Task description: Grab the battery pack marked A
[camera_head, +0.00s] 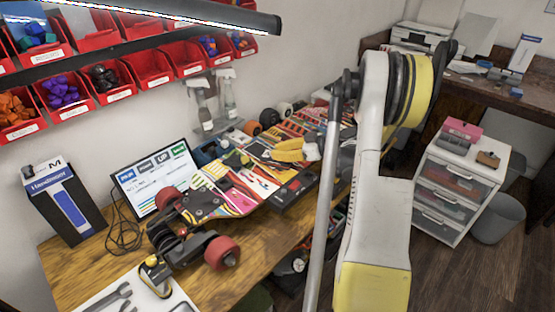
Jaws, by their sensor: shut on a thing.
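No battery pack with a readable A mark shows in the head view. A dark box-like thing (295,190) lies at the front edge of the workbench, left of my arm; I cannot tell whether it is a battery pack. My white and yellow arm (376,220) rises through the right half of the view and bends at the top. My gripper does not show, so what is in it is hidden.
An electric skateboard (222,196) lies on the wooden workbench (105,262), with a screen (150,178) behind it. Red bins (150,68) hang above. A white drawer cabinet (450,203) holding small boxes and a grey bin (498,218) stand right.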

